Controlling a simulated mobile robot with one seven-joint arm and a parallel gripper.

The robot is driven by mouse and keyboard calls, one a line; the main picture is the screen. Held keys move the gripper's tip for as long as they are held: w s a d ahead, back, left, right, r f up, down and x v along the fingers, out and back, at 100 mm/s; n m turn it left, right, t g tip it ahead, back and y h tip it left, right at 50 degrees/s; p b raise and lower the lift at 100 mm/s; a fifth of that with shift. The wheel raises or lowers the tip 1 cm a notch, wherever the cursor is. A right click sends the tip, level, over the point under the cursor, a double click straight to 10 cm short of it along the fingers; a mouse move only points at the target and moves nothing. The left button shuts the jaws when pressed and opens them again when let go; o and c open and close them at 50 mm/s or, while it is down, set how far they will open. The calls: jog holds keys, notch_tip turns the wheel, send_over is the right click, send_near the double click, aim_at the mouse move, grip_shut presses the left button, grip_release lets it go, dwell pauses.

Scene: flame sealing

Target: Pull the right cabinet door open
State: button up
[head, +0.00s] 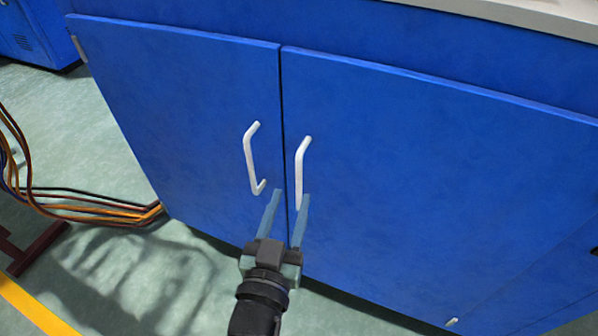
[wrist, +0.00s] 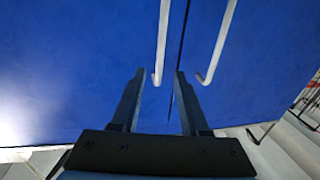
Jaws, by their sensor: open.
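The right cabinet door (head: 430,190) is a blue panel, and it looks closed. Its white bar handle (head: 301,165) stands upright beside the seam. My gripper (head: 292,194) is open and points up at the handle's lower end. In the head view that end lies between the fingertips, and the right finger partly covers it. In the wrist view, where the sides appear swapped, the handle's end (wrist: 157,76) shows between my two fingers (wrist: 158,71). I cannot tell whether either finger touches it.
The left door (head: 180,110) is also closed; its white handle (head: 250,160) is just outside my left finger, and it shows in the wrist view (wrist: 216,45). Orange and dark cables (head: 90,207) lie on the green floor at left. A pale countertop (head: 540,15) runs above.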

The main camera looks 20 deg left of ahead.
aim_at(298, 176)
jog(key=w, duration=0.5)
jog(key=w+a+b, duration=0.1)
jog(key=w, duration=0.1)
jog(key=shift+w+a, duration=0.1)
jog(key=shift+w, duration=0.15)
grip_shut()
dwell(1.2)
